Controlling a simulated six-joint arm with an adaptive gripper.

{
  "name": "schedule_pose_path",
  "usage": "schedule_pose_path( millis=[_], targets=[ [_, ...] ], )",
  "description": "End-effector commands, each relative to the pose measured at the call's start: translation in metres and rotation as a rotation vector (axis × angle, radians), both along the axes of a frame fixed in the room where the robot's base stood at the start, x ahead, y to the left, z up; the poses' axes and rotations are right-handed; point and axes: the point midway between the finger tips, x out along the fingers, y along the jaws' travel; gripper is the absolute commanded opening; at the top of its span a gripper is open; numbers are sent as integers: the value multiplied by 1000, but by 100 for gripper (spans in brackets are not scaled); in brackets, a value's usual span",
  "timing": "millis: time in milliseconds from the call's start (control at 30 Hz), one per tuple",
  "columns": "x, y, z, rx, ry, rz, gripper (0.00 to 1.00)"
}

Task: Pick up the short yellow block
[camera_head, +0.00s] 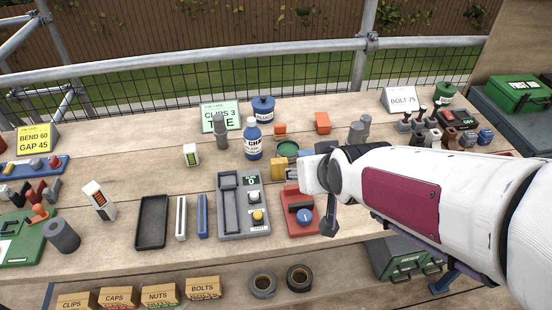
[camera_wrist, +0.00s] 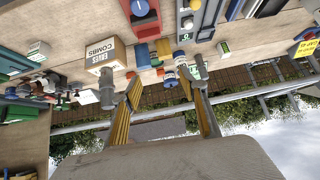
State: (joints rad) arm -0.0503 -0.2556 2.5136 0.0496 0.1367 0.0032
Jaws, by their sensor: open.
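In the head view a yellow block (camera_head: 278,168) shows just left of my wrist, which partly hides that area. My gripper (camera_wrist: 163,80) is open in the wrist view, with nothing between its yellow-ribbed fingers. The blocks lie beyond the fingertips, apart from them. In the head view the fingers are mostly hidden by my arm.
A labelled carton (camera_wrist: 105,55) and a grey cylinder (camera_wrist: 107,88) are left of the blocks in the wrist view. A metal railing runs along the back.

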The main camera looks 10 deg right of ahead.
Motion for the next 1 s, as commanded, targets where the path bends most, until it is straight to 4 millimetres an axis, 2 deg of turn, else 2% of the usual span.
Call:
schedule_pose_path(
  millis=[200, 500, 1000],
  targets=[
    [35, 5, -21, 5, -57, -2, 43],
    [74, 10, -49, 9, -143, -11, 43],
    [118, 16, -99, -2, -288, -23, 43]
  ],
)
